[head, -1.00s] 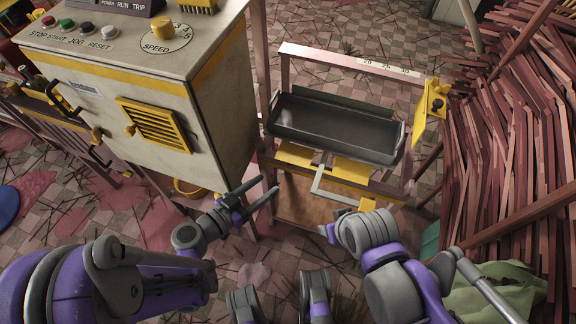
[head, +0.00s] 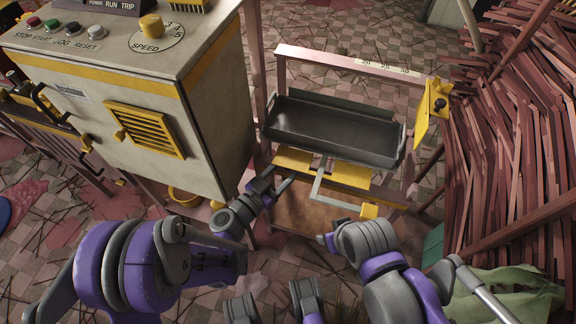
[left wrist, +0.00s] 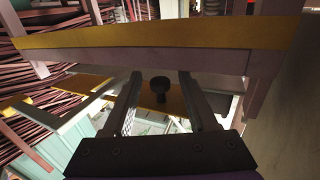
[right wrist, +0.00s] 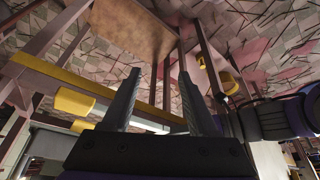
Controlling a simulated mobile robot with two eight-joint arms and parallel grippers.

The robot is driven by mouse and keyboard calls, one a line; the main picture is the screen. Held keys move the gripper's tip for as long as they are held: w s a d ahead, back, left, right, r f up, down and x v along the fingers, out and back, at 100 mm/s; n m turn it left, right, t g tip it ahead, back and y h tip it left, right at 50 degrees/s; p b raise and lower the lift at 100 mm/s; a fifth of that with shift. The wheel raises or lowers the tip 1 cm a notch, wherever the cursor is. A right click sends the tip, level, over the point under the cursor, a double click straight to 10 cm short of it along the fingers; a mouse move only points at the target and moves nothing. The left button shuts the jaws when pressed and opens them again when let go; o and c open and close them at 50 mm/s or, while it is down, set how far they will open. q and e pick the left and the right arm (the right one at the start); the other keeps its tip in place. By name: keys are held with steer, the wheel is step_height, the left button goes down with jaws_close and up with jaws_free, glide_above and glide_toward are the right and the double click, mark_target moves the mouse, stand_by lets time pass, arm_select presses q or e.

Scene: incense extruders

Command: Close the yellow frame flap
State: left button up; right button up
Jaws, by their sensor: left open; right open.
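A yellow flap (head: 432,112) with a black knob stands upright at the right end of the pink frame (head: 345,62). Yellow plates (head: 352,173) sit under the dark tray, and I cannot tell whether one is also a flap. My left gripper (head: 278,180) is open and empty at the frame's left front, below the tray. In the left wrist view a black knob (left wrist: 160,90) shows between its fingers against a yellow surface, apparently untouched. My right gripper is open and empty in the right wrist view (right wrist: 165,100); its fingers are mostly hidden in the head view.
The dark tray (head: 335,130) rests on the frame. A grey bar with a yellow end (head: 369,211) juts out in front. The beige machine cabinet (head: 130,100) stands close on the left. A pile of reddish sticks (head: 515,150) crowds the right.

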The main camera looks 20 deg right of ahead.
arm_select(q)
steer(key=shift+w+d, duration=0.15)
steer(key=shift+d, duration=0.15)
jaws_close()
stand_by(0.3)
